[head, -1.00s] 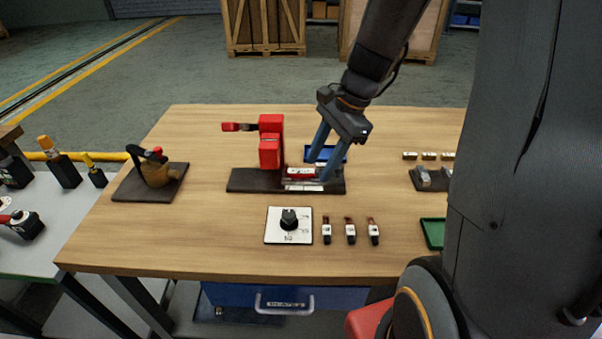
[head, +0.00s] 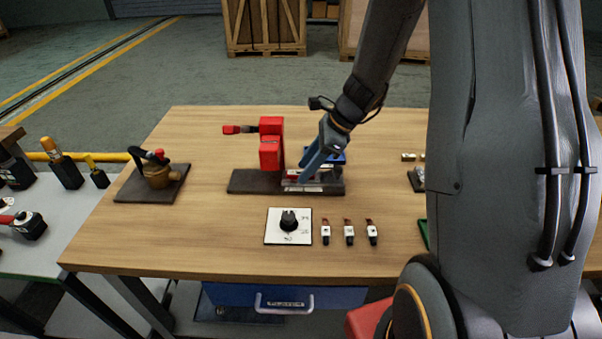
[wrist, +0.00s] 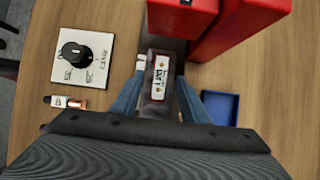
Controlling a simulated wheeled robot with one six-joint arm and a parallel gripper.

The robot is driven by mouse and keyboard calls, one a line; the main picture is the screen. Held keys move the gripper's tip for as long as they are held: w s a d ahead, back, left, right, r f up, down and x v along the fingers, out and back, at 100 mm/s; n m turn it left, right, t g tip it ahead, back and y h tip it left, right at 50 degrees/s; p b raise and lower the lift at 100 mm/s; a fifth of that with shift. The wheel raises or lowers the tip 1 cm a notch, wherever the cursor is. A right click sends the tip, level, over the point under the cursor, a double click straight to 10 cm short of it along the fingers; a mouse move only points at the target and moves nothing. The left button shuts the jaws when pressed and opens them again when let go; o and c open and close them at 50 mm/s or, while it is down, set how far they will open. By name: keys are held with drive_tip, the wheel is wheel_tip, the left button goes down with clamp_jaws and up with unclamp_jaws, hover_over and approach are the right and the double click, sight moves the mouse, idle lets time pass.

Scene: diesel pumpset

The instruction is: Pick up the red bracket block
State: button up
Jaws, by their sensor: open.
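A small red block (head: 292,174), which looks like the red bracket block, sits low on the dark base plate (head: 250,181), just right of a tall red stand (head: 270,150). My gripper (head: 305,177) is over it, fingers pointing down and partly hiding it. In the wrist view my gripper (wrist: 160,85) is open, its two blue fingers apart on either side of a grey piece with a white label (wrist: 161,72). The red body of the block is not clear there. I cannot tell whether the fingers touch anything.
The tall red stand (wrist: 240,25) rises close beside the fingers. A blue tray (wrist: 220,107) lies near one finger. A dial plate (head: 288,226) and several small tagged parts (head: 349,232) lie in front.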

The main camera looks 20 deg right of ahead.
drive_tip(key=shift+f, duration=0.15)
clamp_jaws()
